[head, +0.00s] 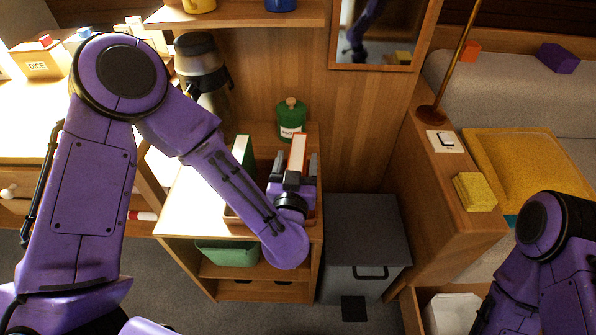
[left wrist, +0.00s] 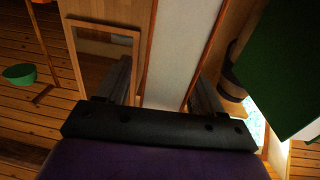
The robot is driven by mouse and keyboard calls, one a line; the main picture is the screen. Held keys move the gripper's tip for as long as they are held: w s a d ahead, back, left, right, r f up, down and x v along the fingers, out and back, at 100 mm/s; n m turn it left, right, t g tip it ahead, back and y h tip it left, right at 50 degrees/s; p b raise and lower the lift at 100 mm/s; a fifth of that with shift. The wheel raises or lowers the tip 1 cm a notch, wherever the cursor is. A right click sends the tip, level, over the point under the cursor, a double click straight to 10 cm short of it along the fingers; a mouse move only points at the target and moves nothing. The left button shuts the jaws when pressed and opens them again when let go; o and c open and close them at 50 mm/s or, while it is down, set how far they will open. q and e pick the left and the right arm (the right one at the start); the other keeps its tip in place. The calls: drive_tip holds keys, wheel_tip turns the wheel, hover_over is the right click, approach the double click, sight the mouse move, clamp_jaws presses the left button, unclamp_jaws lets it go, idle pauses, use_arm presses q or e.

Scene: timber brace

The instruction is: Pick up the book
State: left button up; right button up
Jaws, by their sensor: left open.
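A book with orange-red covers and white page edges (head: 297,150) stands upright in a wooden tray on the small cabinet. My left gripper (head: 293,167) is open, with one finger on each side of this book. In the left wrist view the same book (left wrist: 182,50) stands between the two fingers, with a gap visible to each finger. A second, green book (head: 242,150) stands to its left and shows at the right of the left wrist view (left wrist: 278,75). My right arm is at the lower right, but its gripper is out of frame.
A green labelled bottle (head: 291,119) stands behind the orange book. A dark flask (head: 202,70) is at the back left. A grey bin (head: 362,235) is right of the cabinet (head: 190,200). A yellow sponge-like block (head: 474,192) lies on the right ledge.

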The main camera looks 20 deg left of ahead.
use_arm(q)
drive_tip(key=shift+w+a, duration=0.25)
drive_tip(key=shift+w, duration=0.5)
drive_tip(key=shift+c, duration=0.3)
clamp_jaws()
